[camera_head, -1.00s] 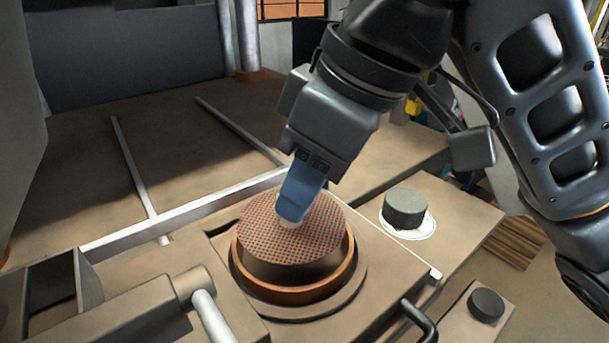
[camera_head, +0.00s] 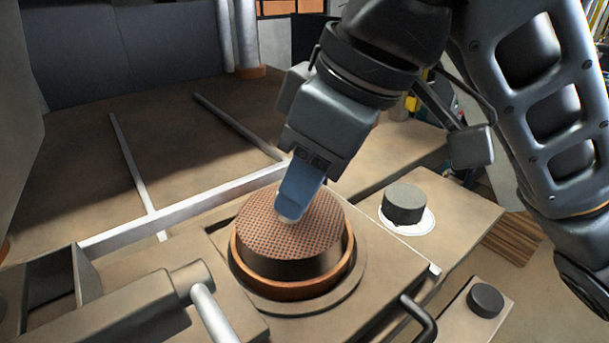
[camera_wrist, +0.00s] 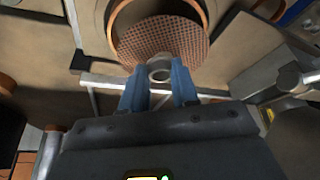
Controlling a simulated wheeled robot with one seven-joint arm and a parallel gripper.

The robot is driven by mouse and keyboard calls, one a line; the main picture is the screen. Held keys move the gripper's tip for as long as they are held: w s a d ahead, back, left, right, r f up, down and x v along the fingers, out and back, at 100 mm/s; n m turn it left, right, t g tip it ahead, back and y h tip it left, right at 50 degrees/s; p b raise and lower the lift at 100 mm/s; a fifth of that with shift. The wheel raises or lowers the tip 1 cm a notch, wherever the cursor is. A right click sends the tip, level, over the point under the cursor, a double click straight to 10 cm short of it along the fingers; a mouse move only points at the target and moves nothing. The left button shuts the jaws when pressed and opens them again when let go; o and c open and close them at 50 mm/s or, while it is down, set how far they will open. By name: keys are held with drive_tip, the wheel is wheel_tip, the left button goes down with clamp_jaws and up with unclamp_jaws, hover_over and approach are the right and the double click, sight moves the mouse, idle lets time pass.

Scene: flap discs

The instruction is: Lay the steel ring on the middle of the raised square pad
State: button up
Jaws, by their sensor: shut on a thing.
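A small grey ring (camera_wrist: 159,74) sits between the fingertips of my gripper (camera_wrist: 159,84) in the wrist view. My gripper (camera_head: 290,215) is shut on it. In the head view the blue fingers mostly hide the ring, over the middle of a round brown patterned disc (camera_head: 262,232). The disc also shows behind the ring in the wrist view (camera_wrist: 160,38). I cannot tell whether the ring touches the disc. The disc tops a dark body inside a copper rim (camera_head: 290,292). A squarish beige block (camera_head: 385,268) surrounds this; I cannot tell if it is the pad.
A dark grey puck (camera_head: 404,203) stands on a white circle to the right. Another dark puck (camera_head: 486,300) lies at the lower right. A black handle (camera_head: 420,320) and a grey tube (camera_head: 212,315) stand at the front. The brown surface (camera_head: 190,150) behind has rails but clear stretches.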

drive_tip(key=shift+f, duration=0.5)
idle(0.4)
drive_tip(key=o, duration=1.1)
drive_tip(key=shift+r, duration=0.1)
